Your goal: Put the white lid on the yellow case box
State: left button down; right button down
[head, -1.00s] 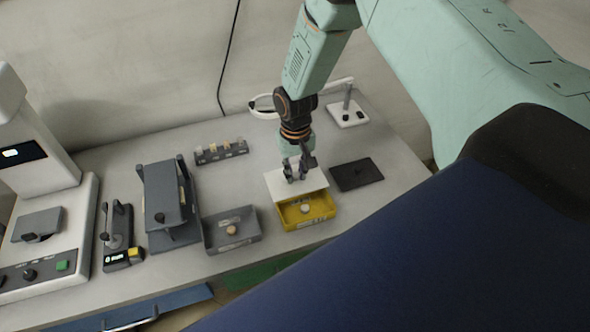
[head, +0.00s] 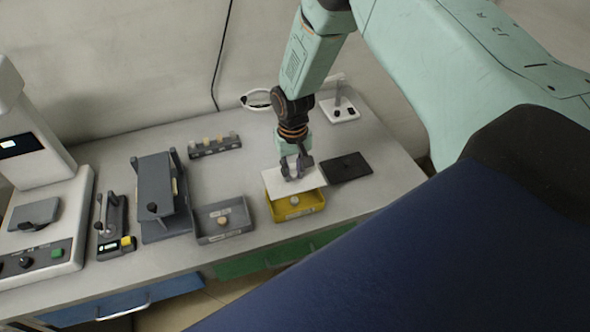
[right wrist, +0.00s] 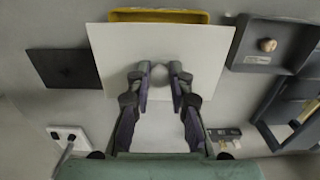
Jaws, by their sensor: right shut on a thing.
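The white lid (head: 278,186) is a flat square plate over the back part of the yellow case box (head: 298,210). The box is open at its front, where a small round pale piece (head: 294,201) shows inside. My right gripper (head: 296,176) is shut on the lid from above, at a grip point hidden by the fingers. In the right wrist view the lid (right wrist: 112,60) fills the middle, the gripper (right wrist: 160,72) is on it, and the yellow box (right wrist: 160,16) shows past its far edge. I cannot tell whether lid and box touch. My left gripper is not in view.
A grey tray (head: 208,231) with a round piece stands left of the box. A black plate (head: 346,167) lies to its right. A rack of small vials (head: 214,146) and a white stand (head: 340,112) are behind. Grey fixtures (head: 155,200) and a large white machine (head: 40,225) stand further left.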

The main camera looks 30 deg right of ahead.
aim_at(296, 179)
jog(key=shift+s+d+f+b, duration=0.1)
jog(key=shift+s+f+b, duration=0.3)
jog(key=shift+f, duration=0.2)
jog(key=shift+d+f+b, duration=0.1)
jog(key=shift+f+b, duration=0.2)
jog(key=shift+f, duration=0.1)
jog(key=f+b, duration=0.1)
jog(key=w+f+b, duration=0.1)
jog(key=f, duration=0.1)
jog(key=shift+f, duration=0.15)
jog(key=shift+s+f, duration=0.15)
jog(key=shift+s, duration=0.3)
jog(key=shift+w, duration=0.3)
jog(key=shift+s, duration=0.1)
jog(key=shift+s, duration=0.3)
